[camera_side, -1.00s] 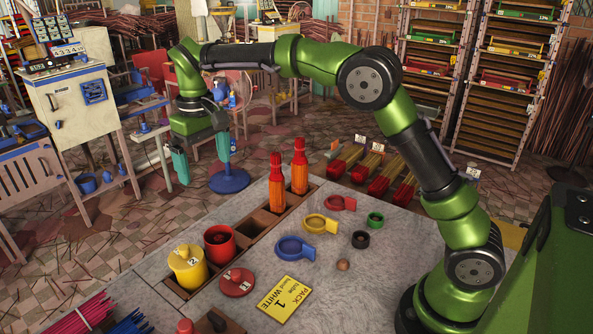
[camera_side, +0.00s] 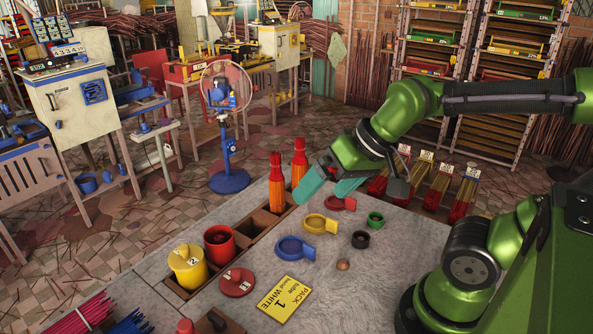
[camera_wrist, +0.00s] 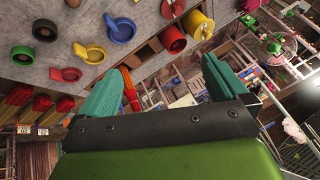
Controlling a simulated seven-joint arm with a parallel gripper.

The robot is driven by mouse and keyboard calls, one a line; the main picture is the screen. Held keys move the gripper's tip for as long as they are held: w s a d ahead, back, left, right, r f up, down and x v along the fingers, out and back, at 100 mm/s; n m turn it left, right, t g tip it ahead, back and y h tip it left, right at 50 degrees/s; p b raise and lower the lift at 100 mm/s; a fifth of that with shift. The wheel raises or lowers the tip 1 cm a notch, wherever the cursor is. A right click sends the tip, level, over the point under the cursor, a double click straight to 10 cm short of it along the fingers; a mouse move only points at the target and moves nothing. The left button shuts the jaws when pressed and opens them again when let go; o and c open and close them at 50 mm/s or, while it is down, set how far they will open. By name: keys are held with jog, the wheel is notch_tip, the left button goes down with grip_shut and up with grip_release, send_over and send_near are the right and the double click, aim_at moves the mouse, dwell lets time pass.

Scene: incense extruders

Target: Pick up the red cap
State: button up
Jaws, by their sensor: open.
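In the wrist view, my gripper (camera_wrist: 165,68) also looks open and empty.
A yellow cylinder (camera_side: 188,270) and the red cylinder stand in a wooden rack with the bottles. Blue (camera_side: 292,248), yellow (camera_side: 317,224) and red (camera_side: 338,203) handled rings lie behind the cap. A yellow card (camera_side: 284,298) lies right of it.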

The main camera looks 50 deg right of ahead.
jog(key=shift+s+d+r+t, duration=0.25)
jog(key=shift+s+r+t, duration=0.25)
jog(key=shift+r, duration=0.15)
